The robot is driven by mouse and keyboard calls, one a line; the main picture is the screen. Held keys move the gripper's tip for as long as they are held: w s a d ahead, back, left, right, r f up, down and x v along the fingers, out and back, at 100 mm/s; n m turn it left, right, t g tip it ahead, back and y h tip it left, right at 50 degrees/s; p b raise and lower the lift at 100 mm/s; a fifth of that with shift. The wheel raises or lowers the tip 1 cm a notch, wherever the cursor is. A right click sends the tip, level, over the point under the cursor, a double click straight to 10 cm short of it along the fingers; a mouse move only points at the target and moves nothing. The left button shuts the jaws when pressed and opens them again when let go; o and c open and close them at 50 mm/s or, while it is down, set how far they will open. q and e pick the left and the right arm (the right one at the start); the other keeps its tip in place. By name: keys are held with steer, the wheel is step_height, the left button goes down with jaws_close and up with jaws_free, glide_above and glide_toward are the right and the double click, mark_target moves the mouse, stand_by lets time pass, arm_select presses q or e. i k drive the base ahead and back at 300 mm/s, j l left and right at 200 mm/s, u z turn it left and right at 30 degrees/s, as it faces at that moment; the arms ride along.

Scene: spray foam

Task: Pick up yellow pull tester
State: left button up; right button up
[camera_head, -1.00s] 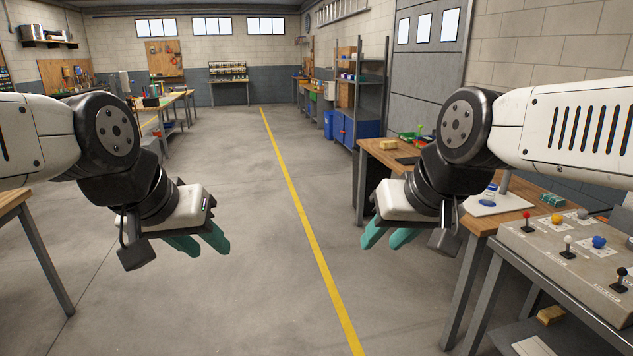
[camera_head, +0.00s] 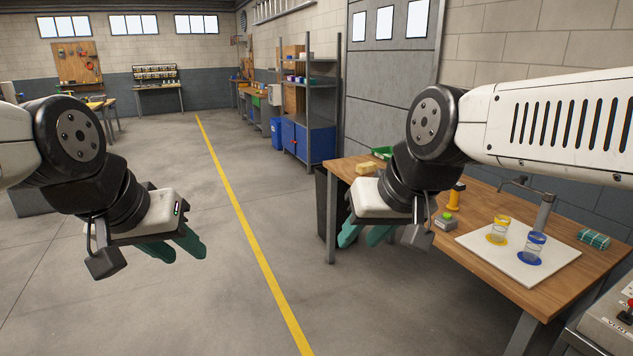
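A small upright yellow thing with a black top (camera_head: 455,196) stands on the wooden workbench at the right, just right of my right forearm. It may be the yellow pull tester; it is too small to be sure. My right gripper (camera_head: 364,236) hangs in front of the bench's left end, with its teal fingers apart and nothing between them. My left gripper (camera_head: 174,248) hangs over bare floor at the left, also with fingers apart and empty. My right arm hides part of the bench.
The wooden workbench (camera_head: 592,258) holds a white board (camera_head: 508,262) with a yellow-ringed cup (camera_head: 497,230) and a blue-ringed cup (camera_head: 533,246). A green-button box (camera_head: 445,221), a yellow sponge-like block (camera_head: 366,168) and a teal pack (camera_head: 594,238) also lie there. The middle floor is clear.

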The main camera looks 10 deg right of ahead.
mark_target(452, 207)
steer(key=i+l+z, duration=0.2)
steer(key=i+z, duration=0.25)
steer(key=i, duration=0.2)
steer(key=i+z, duration=0.45)
steer(key=i, duration=0.15)
steer(key=i+j+z, duration=0.3)
steer(key=i+z, duration=0.15)
steer(key=i, duration=0.2)
steer(key=i+l, duration=0.1)
steer(key=i, duration=0.4)
steer(key=j+u, duration=0.05)
